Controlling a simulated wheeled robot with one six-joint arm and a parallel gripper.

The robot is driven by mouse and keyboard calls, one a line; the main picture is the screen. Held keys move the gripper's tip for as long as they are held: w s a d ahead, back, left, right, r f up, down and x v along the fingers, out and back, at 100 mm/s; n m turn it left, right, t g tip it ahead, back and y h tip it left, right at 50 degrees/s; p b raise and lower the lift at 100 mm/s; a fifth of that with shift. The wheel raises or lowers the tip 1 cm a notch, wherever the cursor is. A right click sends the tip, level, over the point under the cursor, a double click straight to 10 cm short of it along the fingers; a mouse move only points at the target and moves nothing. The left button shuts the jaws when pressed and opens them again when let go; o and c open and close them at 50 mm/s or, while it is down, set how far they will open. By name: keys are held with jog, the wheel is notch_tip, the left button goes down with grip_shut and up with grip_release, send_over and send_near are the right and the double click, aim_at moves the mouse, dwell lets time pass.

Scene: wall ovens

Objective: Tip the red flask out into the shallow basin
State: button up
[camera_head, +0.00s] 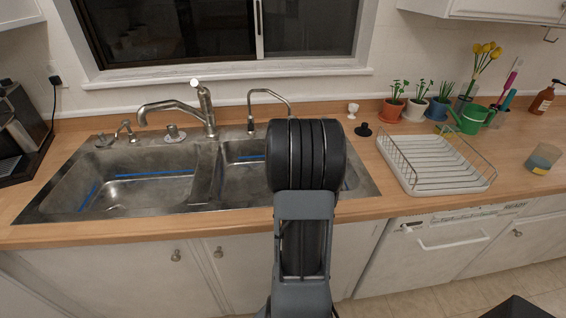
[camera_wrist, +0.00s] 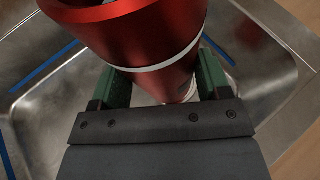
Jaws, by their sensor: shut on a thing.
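The red flask (camera_wrist: 150,32) is in the wrist view, a shiny red metal body with a silver band near its narrower end. My gripper (camera_wrist: 163,86) is shut on it, with green pads on either side. The flask is over a metal sink basin (camera_wrist: 262,62); its exact tilt and what is inside it cannot be told. In the head view my arm hides the flask and gripper. A steel sink there has a left basin (camera_head: 140,193) and a right basin (camera_head: 240,180), the latter partly behind my arm. I cannot tell which is shallower.
A large faucet (camera_head: 205,112) and a thin curved tap (camera_head: 268,97) stand behind the sink. A white dish rack (camera_head: 435,165) is on the counter to the right. Potted plants (camera_head: 415,109) and a green watering can (camera_head: 470,119) stand behind it. A dark appliance (camera_head: 18,135) is at far left.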

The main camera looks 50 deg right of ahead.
jog(key=shift+w+r+n+p, duration=0.15)
jog(key=shift+r+n+p, duration=0.3)
jog(key=shift+p, duration=0.45)
jog(key=shift+w+a+f+n+g+h+p, duration=0.2)
jog(key=shift+f+n+g+h+p, duration=0.2)
jog(key=shift+n+p, duration=0.3)
jog(key=shift+w+a+f+n+g+h+p, duration=0.1)
jog(key=shift+w+f+n+g+h+p, duration=0.2)
jog(key=shift+n+g+p, duration=0.4)
jog(key=shift+w+r+n+h+p, duration=0.15)
jog(key=shift+r+n+h+p, duration=0.3)
jog(key=shift+p, duration=0.65)
jog(key=shift+f+n+g, duration=0.25)
jog(key=shift+n+g, duration=0.05)
jog(key=shift+n, duration=0.3)
jog(key=shift+r+n+h+p, duration=0.3)
jog(key=shift+h+p, duration=0.05)
jog(key=shift+p, duration=0.15)
jog(key=shift+s+d+r+n+h+p, duration=0.1)
jog(key=shift+s+r+n+h+p, duration=0.15)
jog(key=shift+r+n+p, duration=0.3)
jog(key=shift+s+r+n+h+p, duration=0.1)
jog(key=shift+r+n+h+p, duration=0.15)
jog(key=shift+r+n+p, duration=0.3)
jog(key=shift+f+n+h, duration=0.2)
jog(key=shift+n+h, duration=0.2)
jog(key=shift+n, duration=0.4)
jog(key=shift+w+a+r+n+h, duration=0.3)
jog(key=shift+w+r+n, duration=0.2)
jog(key=shift+r+n, duration=0.25)
